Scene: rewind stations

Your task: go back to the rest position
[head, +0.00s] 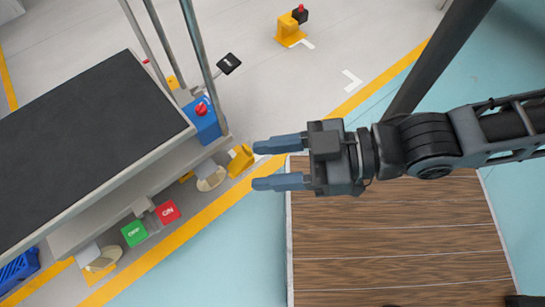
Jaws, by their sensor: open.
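My gripper (278,163) reaches in from the right on my dark arm and points left. Its two blue-grey fingers are apart with nothing between them. It is over the floor and the corner of a brown wooden platform, as seen from above. It appears clear of the station at the left, with a gap between its fingertips and the station's edge. No rest position is marked in view.
At left stands a station with a black top (85,150), metal posts and a blue box (205,124) with a red button. Green (134,233) and red (167,212) blocks sit low on its side. The wooden platform (390,240) is bare.

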